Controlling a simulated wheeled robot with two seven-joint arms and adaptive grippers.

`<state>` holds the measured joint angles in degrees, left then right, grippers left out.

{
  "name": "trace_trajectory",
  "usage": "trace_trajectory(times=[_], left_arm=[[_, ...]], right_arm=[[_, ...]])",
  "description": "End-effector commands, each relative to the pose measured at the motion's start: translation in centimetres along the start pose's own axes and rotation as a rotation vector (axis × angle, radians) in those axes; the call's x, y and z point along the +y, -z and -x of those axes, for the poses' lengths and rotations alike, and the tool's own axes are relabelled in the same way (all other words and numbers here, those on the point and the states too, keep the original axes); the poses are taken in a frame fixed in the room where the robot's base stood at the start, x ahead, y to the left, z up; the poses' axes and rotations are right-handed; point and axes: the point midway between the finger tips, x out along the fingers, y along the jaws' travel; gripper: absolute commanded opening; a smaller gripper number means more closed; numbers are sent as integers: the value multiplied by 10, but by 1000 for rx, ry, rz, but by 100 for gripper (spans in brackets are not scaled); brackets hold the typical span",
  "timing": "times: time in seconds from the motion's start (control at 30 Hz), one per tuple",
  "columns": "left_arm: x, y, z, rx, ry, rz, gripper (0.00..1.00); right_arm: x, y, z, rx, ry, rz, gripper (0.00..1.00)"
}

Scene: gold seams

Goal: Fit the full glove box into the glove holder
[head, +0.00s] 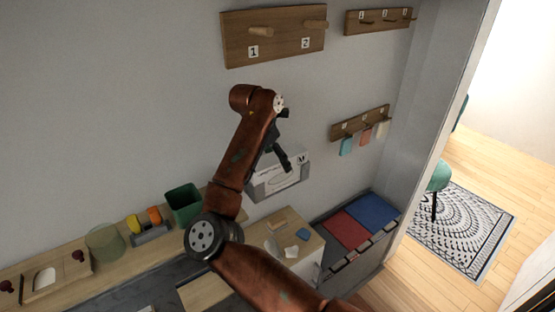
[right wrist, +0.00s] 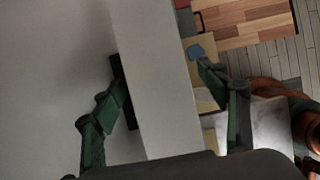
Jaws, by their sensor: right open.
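A white box with dark printing, the glove box (head: 278,184), is upright against the grey wall, above the low cabinet in the head view. In the right wrist view the pale box (right wrist: 155,75) runs between the two fingers. My right gripper (head: 283,158) is at the top of the box. It is open, with one green finger on each side of the box in the wrist view (right wrist: 160,68); I cannot tell whether either finger touches it. The glove holder is not clearly distinguishable, so I cannot tell whether the box sits in it. My left gripper is not in view.
A cabinet top (head: 262,232) with small items stands below the box. A dark green bin (head: 183,204) and a translucent green cup (head: 105,243) stand on the shelf to the left. Wooden peg boards (head: 273,34) hang above. Red (head: 345,229) and blue mats lie right.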

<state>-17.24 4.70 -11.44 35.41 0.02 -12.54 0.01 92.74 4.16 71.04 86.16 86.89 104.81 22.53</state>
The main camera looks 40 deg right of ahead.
Motion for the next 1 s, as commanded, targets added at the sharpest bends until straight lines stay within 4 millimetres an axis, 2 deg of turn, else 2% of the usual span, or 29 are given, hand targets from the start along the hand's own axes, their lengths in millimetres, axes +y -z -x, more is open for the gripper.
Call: trace_trajectory(times=[0.53, 0.7, 1.0], left_arm=[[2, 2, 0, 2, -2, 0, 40], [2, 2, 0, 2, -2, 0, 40], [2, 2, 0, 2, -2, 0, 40]], right_arm=[[1, -1, 100, -2, -5, 0, 68], [0, -1, 115, -1, -3, -2, 68], [0, -1, 118, -2, -2, -1, 68]])
